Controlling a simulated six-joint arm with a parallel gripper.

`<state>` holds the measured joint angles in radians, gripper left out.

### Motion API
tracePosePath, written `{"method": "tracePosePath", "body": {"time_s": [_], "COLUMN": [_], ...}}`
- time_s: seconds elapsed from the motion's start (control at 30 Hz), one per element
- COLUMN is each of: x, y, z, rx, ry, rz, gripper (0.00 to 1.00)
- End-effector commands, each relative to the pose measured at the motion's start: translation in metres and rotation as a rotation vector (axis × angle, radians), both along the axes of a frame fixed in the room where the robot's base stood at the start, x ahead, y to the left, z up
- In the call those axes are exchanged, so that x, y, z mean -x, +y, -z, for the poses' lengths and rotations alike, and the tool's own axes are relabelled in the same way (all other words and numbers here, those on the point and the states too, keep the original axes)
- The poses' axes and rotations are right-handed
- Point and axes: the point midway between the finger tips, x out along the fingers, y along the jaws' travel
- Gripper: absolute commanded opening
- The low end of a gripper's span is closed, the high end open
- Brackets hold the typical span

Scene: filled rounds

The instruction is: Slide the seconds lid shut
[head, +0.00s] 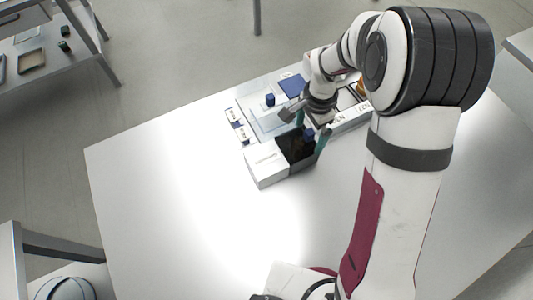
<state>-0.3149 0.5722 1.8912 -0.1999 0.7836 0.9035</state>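A low white box (270,178) stands near the middle of the table. A white panel with a slot-like mark, which looks like its lid (264,157), covers the left part. The right part is open and shows a dark interior (293,147). My gripper (311,133) is over the far right side of the box, its two teal fingers spread apart. A small blue cube (308,134) shows between the fingers; I cannot tell whether they touch it. No lettering is readable on this box.
Behind the box is a pale tray (258,122) with a blue cube (270,100) and a blue square (292,86). A lettered white bin (351,118) stands to the right, partly hidden by my arm. The white table (160,190) is clear at left and front.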

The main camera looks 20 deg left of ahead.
Motion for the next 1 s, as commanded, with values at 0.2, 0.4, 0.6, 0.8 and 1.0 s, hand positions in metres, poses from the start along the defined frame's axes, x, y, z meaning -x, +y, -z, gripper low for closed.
{"method": "tracePosePath", "body": {"time_s": [0.2, 0.4, 0.6, 0.8, 1.0], "x": [0.004, 0.003, 0.002, 0.001, 0.001], "y": [0.001, 0.001, 0.001, 0.0, 0.0], "z": [0.011, 0.003, -0.027, -0.055, -0.062], "rx": [0.003, 0.002, 0.003, 0.003, 0.004], "ry": [0.01, 0.008, 0.004, 0.003, 0.005], "rz": [-0.017, -0.018, -0.015, -0.013, -0.011], "gripper": [1.0, 1.0, 1.0, 1.0, 1.0]}}
